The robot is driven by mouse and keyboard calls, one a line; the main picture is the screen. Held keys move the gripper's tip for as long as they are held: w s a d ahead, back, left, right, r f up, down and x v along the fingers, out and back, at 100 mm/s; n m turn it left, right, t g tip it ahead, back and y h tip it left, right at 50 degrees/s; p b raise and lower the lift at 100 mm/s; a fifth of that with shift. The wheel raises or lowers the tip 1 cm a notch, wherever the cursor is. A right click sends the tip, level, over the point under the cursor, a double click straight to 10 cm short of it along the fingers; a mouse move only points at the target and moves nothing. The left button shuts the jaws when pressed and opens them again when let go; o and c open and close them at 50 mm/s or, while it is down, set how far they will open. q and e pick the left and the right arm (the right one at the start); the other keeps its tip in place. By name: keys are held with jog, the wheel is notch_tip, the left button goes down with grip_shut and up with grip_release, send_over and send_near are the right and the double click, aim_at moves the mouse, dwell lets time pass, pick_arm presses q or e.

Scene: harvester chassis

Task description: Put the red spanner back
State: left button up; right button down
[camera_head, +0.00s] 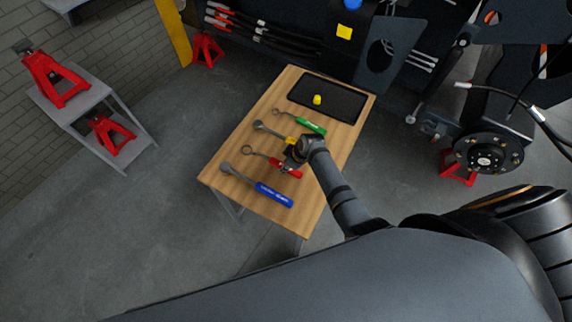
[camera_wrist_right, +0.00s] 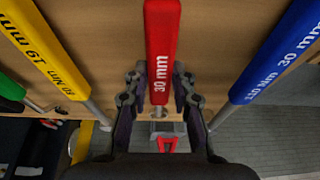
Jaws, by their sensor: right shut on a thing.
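The red spanner (camera_head: 284,168) is over the wooden table between the yellow and blue spanners, its ring end to the left. My right gripper (camera_head: 291,160) is at its red handle, coming from the right. I cannot tell whether the spanner touches the table. My left gripper is not in view.
The blue spanner (camera_head: 270,193), yellow spanner (camera_head: 270,130) and green spanner (camera_head: 309,126) lie on the table (camera_head: 228,165). A black tray (camera_head: 340,100) with a small yellow object (camera_head: 317,99) is at the table's far end. Red jack stands (camera_head: 62,85) are off left.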

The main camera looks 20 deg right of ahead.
jog(key=c, duration=1)
grip_release()
jog(key=shift+c, duration=0.2)
jog(key=shift+r, duration=0.1)
jog(key=v, duration=1.2)
jog(key=shift+w, duration=0.1)
